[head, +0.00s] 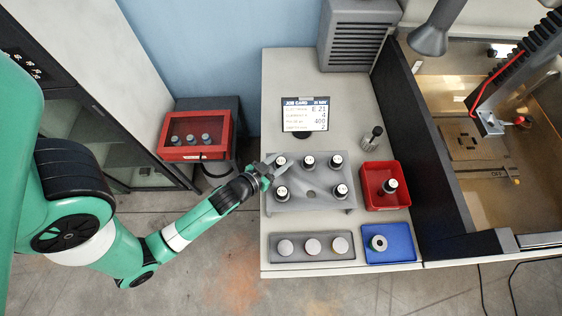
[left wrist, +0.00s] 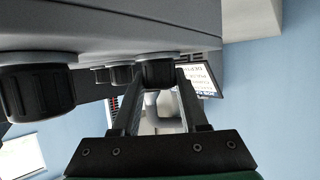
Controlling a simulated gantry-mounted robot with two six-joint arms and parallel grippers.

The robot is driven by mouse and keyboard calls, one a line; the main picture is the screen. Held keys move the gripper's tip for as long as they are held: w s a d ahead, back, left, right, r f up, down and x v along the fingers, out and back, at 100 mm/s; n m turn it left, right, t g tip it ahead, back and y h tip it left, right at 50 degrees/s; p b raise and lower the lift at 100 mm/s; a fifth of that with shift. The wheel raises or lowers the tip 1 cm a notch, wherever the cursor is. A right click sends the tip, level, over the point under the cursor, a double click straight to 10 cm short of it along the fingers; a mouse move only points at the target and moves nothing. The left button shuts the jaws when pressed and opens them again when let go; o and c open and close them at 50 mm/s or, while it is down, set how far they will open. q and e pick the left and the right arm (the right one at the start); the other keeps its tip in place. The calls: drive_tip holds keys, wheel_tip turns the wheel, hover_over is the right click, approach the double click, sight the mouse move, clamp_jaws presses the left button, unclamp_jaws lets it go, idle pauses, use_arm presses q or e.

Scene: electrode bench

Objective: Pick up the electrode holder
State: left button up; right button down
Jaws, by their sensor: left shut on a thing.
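A grey rack (head: 325,203) stands on the bench with several black electrode holders with white round tops in it. My left gripper (head: 268,171) reaches in from the left at the rack's back left corner. It is shut on the back left electrode holder (head: 281,161). In the left wrist view, the dark body of this holder (left wrist: 158,71) sits between the two fingertips, close under the grey rack surface (left wrist: 130,38). Whether it is lifted clear of its slot I cannot tell. Another holder (head: 308,161) stands just to its right. My right gripper is not in view.
A job card display (head: 305,114) stands behind the rack. To its right is a red tray (head: 370,200) with one holder in it, and a blue tray (head: 400,255) with a ring. A grey block (head: 268,255) with three discs lies in front. A dark-walled machine enclosure (head: 425,150) bounds the right.

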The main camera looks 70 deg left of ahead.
use_arm(q)
clamp_jaws()
wheel_tip(320, 180, up, 10)
drive_tip(key=p, duration=0.3)
drive_tip(key=shift+r, duration=0.15)
wheel_tip(320, 180, up, 15)
drive_tip(key=p, duration=1.4)
drive_tip(key=shift+f+p, duration=0.2)
drive_tip(key=shift+p, duration=0.2)
drive_tip(key=shift+f, duration=0.1)
